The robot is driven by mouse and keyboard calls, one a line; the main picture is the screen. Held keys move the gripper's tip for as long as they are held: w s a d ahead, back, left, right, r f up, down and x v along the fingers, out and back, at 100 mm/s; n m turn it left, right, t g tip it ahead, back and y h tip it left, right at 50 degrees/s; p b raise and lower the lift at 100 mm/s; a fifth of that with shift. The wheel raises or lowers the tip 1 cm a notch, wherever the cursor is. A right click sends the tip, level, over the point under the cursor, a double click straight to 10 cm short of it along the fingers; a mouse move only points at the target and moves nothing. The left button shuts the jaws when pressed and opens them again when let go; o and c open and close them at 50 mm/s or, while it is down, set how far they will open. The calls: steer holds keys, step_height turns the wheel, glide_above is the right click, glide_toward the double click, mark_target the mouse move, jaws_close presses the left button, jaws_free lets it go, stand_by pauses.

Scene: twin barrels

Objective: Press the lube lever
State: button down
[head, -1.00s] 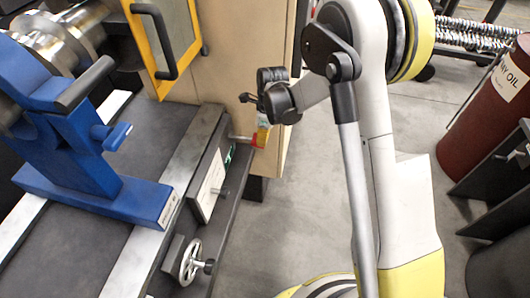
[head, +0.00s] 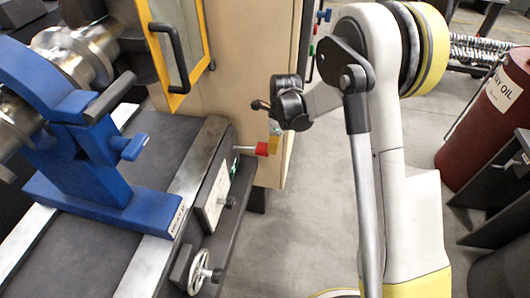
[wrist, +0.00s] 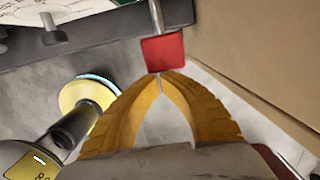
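The lube lever has a thin metal rod and a red end block (head: 262,149), sticking out from the side of the machine bed in the head view. In the wrist view the red block (wrist: 164,52) is just beyond my fingertips, its rod running up to the machine. My gripper (wrist: 160,78) is shut, its two yellow fingers meeting at the tips with nothing visible between them. In the head view my gripper (head: 273,143) is beside the red block, on its right. The tips and block look very close; I cannot tell whether they touch.
The machine bed carries a blue rest (head: 105,195) and a handwheel (head: 201,273). A tan cabinet (head: 235,75) stands close behind the lever. A dark red oil barrel (head: 487,135) is at the right. Grey floor (head: 310,235) is open in front of the machine.

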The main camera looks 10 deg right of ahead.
steer(key=d+r+p, duration=0.2)
steer(key=d+r, duration=0.1)
steer(key=r, duration=0.4)
steer(key=shift+s+r+p, duration=0.2)
steer(key=shift+s+p, duration=0.1)
steer(key=shift+s, duration=0.15)
steer(key=shift+d, duration=0.1)
stand_by(1.2)
